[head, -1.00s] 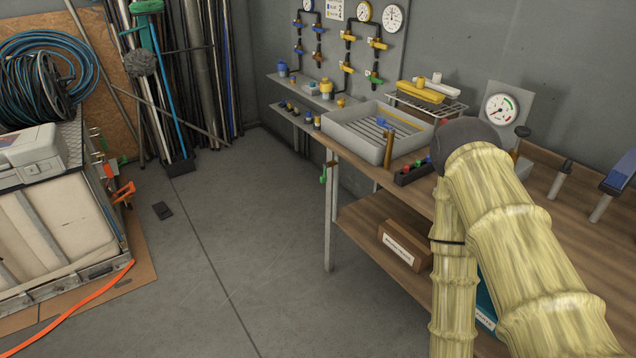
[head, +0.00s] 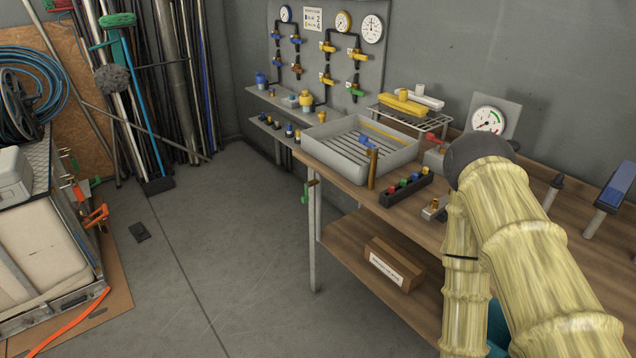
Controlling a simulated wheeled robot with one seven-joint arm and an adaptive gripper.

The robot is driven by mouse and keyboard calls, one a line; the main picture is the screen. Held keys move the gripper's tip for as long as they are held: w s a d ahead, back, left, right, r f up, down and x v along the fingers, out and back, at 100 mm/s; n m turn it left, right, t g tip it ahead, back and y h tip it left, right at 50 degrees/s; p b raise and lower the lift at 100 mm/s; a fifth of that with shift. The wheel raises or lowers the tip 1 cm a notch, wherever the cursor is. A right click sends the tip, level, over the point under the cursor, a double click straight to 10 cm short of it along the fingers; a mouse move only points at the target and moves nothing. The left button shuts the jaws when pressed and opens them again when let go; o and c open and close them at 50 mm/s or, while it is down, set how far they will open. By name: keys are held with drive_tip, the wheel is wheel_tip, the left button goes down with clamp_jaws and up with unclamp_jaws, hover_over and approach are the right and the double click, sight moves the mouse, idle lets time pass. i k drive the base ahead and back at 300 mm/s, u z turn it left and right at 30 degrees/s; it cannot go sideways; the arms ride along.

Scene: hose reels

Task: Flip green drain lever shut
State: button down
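A small green lever (head: 357,91) sits at the bottom of the right-hand pipe run on the grey wall panel (head: 305,62). It looks roughly crosswise to its pipe, but it is too small to tell its exact angle. Yellow levers (head: 354,53) sit above it, and blue and orange levers are on the left run. Another small green piece (head: 304,196) hangs at the bench's front left corner; I cannot tell what it is. My arm, in a pale yellow sleeve, fills the lower right. My gripper is not visible, and nothing of mine shows at the panel.
A grey tray (head: 393,157) and a wire rack (head: 435,118) stand on the wooden bench (head: 345,183) before the panel. A narrow shelf (head: 284,107) with small parts runs below the panel. A block with coloured knobs (head: 405,192) lies near the bench edge.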

sight(305, 199)
drive_tip(key=u, duration=0.2)
drive_tip(key=i, duration=1)
drive_tip(key=u, duration=0.5)
